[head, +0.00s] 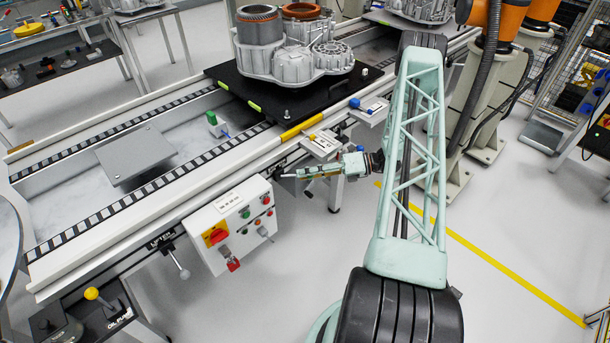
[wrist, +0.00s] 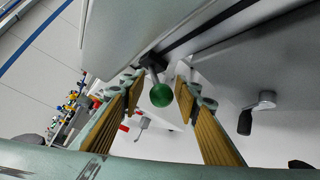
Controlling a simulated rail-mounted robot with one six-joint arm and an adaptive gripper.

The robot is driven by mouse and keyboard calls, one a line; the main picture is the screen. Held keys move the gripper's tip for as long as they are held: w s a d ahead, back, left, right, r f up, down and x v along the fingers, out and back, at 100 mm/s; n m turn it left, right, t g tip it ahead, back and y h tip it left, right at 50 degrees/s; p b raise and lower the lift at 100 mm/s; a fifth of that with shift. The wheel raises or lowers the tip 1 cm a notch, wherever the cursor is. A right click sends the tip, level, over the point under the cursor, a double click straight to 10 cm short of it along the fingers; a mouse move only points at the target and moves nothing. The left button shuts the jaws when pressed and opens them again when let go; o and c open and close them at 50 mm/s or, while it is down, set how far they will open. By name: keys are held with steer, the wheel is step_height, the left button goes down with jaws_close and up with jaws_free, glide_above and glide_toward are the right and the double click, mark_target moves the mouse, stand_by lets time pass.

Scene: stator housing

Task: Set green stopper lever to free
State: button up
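The green stopper lever shows in the wrist view as a round green knob (wrist: 161,95) on a dark stem. The stem comes out from under the edge of a grey rail. My gripper (wrist: 160,82) is open, with one finger on each side of the knob and a visible gap to both; contact is not seen. In the head view my gripper (head: 290,174) is beside the conveyor's front edge, pointing left, close to the control box. I cannot make out the green knob there.
A control box (head: 236,222) with buttons and a red-yellow switch hangs on the conveyor front. Blue (head: 355,103) and yellow (head: 313,137) levers sit on small plates nearby. A dark-handled crank (wrist: 246,120) is right of my gripper. A stator housing (head: 290,62) rests on a black pallet.

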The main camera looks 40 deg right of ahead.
steer(key=v, duration=1.2)
stand_by(0.6)
steer(key=shift+a+r, duration=0.15)
stand_by(0.3)
